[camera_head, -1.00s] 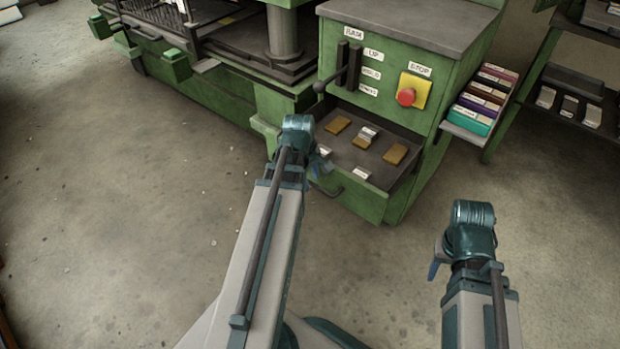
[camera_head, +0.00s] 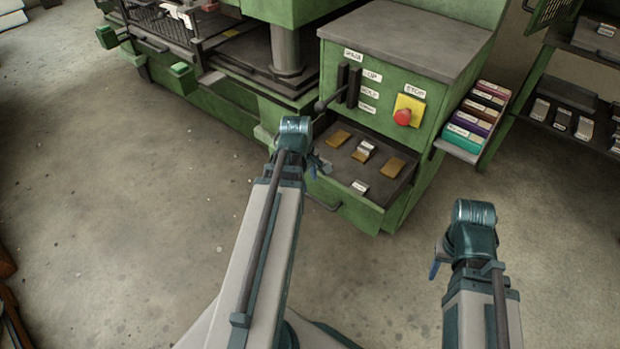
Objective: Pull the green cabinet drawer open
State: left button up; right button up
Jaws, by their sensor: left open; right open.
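The green cabinet (camera_head: 420,165) stands at the upper middle. Its drawer (camera_head: 358,212) stands out from the front, open at the top, with tan blocks (camera_head: 394,167) and small labelled pieces (camera_head: 360,187) inside. A dark curved handle (camera_head: 323,202) is on the drawer front. My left gripper (camera_head: 318,165) is open at the drawer's left edge, a little above the handle in the picture. Its wrist hides most of the fingers, and I cannot tell whether they touch the drawer. My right gripper (camera_head: 436,264) is open and empty over the floor, right of the drawer.
A lever (camera_head: 330,101) and a red stop button (camera_head: 402,117) are on the cabinet front above the drawer. A side rack (camera_head: 462,140) with coloured files juts out at right. A dark shelf (camera_head: 560,125) stands farther right. The floor (camera_head: 130,240) is clear at left.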

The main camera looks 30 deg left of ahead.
pick_arm(q)
notch_tip(320, 180, up, 6)
jog(key=s+p, duration=0.1)
jog(key=p, duration=0.3)
jog(key=shift+p, duration=0.4)
jog(key=shift+s, duration=0.1)
jog(key=s+d+r+m+g+p, duration=0.1)
jog(key=s+d+r+m+p, duration=0.1)
jog(key=d+r+m+p, duration=0.8)
jog(key=s+d+r+m+g+y+p, duration=0.1)
jog(key=s+d+r+m+p, duration=0.1)
jog(key=d+r+m+p, duration=0.9)
jog(key=d+r+p, duration=0.1)
jog(key=d+p, duration=0.1)
jog(key=d, duration=0.7)
jog(key=shift+s+d+r, duration=0.25)
jog(key=shift+s+r, duration=0.05)
jog(key=shift+r, duration=0.1)
jog(key=shift+g+y, duration=0.3)
